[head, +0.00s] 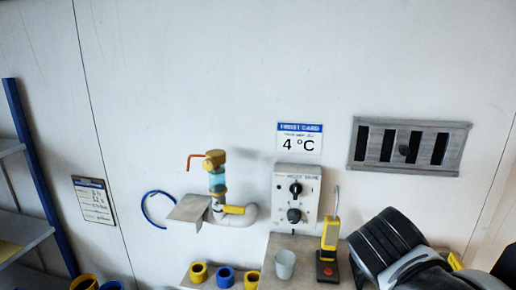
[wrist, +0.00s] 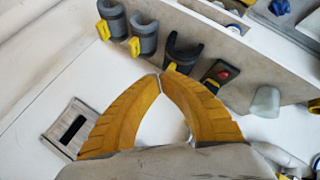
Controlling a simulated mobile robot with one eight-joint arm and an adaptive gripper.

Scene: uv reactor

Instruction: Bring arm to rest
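My gripper (wrist: 160,76) shows in the wrist view as two yellow ribbed fingers that curve in until their tips meet. The space between the fingers is empty; only pale wall shows through it. In the head view, my dark arm (head: 390,245) is at the lower right, in front of the wall and below the vent. I cannot make out the fingertips clearly there.
A grey vent (head: 408,146) is above my arm. A knobbed control box (head: 297,197), a yellow device with a red button (head: 328,250), a pale cup (head: 285,264) and a pipe with a valve (head: 240,213) stand left of it. A blue-posted shelf (head: 38,165) is far left.

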